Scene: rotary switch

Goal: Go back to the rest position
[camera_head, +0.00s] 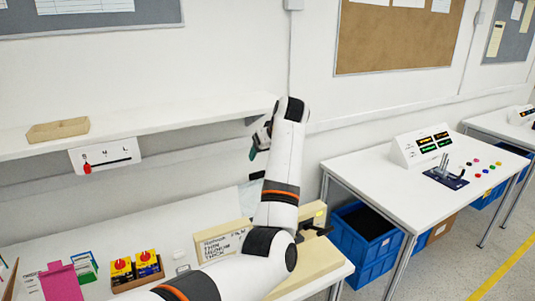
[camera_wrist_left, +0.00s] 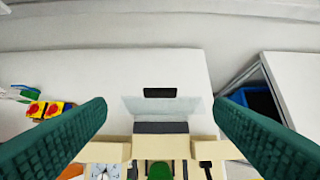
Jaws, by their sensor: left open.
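My left gripper (camera_head: 261,140) is raised beside the right end of the wall shelf, and my own white arm partly hides it. In the left wrist view its two green-padded fingers (camera_wrist_left: 160,105) are wide apart with nothing between them. Two yellow rotary switches with red knobs stand on the table, the left one (camera_head: 121,270) and the right one (camera_head: 147,264). The gripper is well above and to the right of them. They also show at the left of the left wrist view (camera_wrist_left: 45,108). My right gripper is in neither view.
The white table (camera_head: 150,236) carries a beige device (camera_head: 325,262), partly hidden by my arm, and a pink clipboard (camera_head: 60,283). The wall shelf (camera_head: 200,112) holds a wooden tray (camera_head: 58,130). A blue crate (camera_head: 365,235) stands on the floor to the right.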

